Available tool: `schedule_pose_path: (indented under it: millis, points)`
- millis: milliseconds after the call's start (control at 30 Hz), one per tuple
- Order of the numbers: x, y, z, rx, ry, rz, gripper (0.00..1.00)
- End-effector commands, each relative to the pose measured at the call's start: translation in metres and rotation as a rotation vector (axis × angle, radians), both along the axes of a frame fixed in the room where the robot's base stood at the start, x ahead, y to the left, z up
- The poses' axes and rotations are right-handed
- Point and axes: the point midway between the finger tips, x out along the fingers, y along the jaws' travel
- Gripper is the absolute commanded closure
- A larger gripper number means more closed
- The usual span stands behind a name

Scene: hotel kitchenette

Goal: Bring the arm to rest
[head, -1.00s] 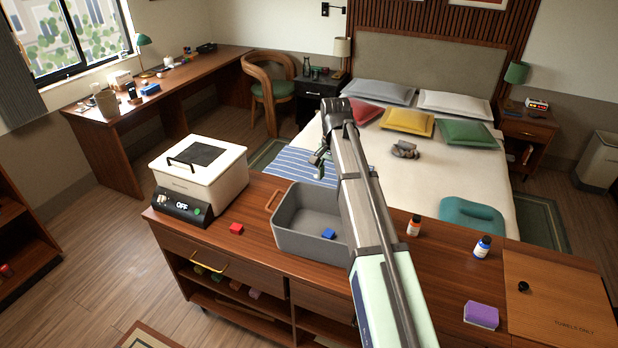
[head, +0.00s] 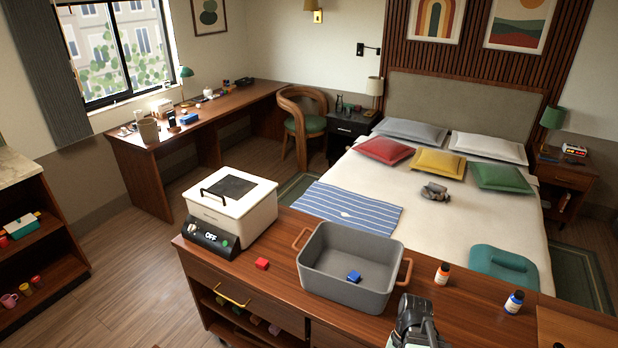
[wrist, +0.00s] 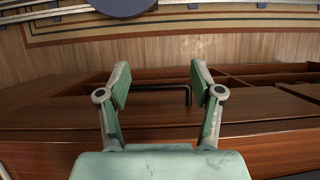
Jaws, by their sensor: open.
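My arm (head: 414,322) shows only in part at the bottom edge of the head view, in front of the wooden counter and just right of the grey bin. My gripper's fingers are not clearly visible there. In the wrist view my gripper (wrist: 161,88) is open, with its two green-padded fingers apart and nothing between them. Beyond the fingers are brown wooden furniture surfaces and a dark handle (wrist: 188,95).
The grey bin (head: 340,285) holds a blue block (head: 354,277). A red block (head: 262,264) lies between it and the white cooker (head: 232,212) marked OFF. An orange bottle (head: 442,274) and a blue bottle (head: 514,302) stand to the right. A patterned rug (wrist: 250,22) lies on the floor.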

Motion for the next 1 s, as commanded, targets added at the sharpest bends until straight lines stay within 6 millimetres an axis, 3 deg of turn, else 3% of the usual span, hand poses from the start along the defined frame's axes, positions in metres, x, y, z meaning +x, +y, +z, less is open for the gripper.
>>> schedule_pose_path:
  millis: [33, 200, 600, 800, 1000]
  points:
    - [-0.011, 0.006, -0.025, 0.001, 0.016, 0.030, 0.34]
    - [-0.042, 0.021, -0.087, 0.003, 0.047, 0.130, 0.34]
    - [-0.140, 0.045, -0.212, 0.020, 0.123, 0.380, 0.34]
    - [-0.184, 0.049, -0.251, 0.032, 0.152, 0.481, 0.34]
    - [-0.203, 0.049, -0.266, 0.037, 0.163, 0.528, 0.34]
